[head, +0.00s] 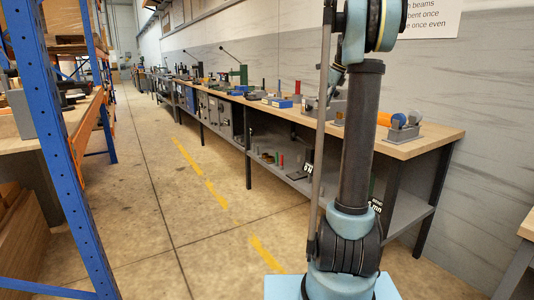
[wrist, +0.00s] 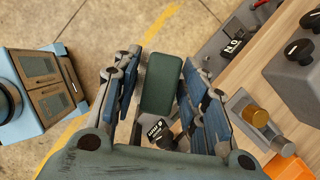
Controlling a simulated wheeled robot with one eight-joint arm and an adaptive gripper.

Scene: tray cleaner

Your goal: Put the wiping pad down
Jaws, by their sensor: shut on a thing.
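In the wrist view my gripper (wrist: 162,72) is shut on a dark green wiping pad (wrist: 163,88). The pad lies lengthwise between the two blue-padded fingers. It is held over or beside the edge of the wooden workbench (wrist: 238,84), with the floor showing beyond it. I cannot tell its height above anything. Neither my gripper nor the pad shows in the head view, where only part of my arm is seen.
The workbench (head: 440,133) runs along the right wall, with tools on top and a lower shelf (head: 297,180). A grey holder (wrist: 262,128) with a yellow-topped piece sits near the gripper. A blue rack upright (head: 62,130) stands left. The aisle floor is clear.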

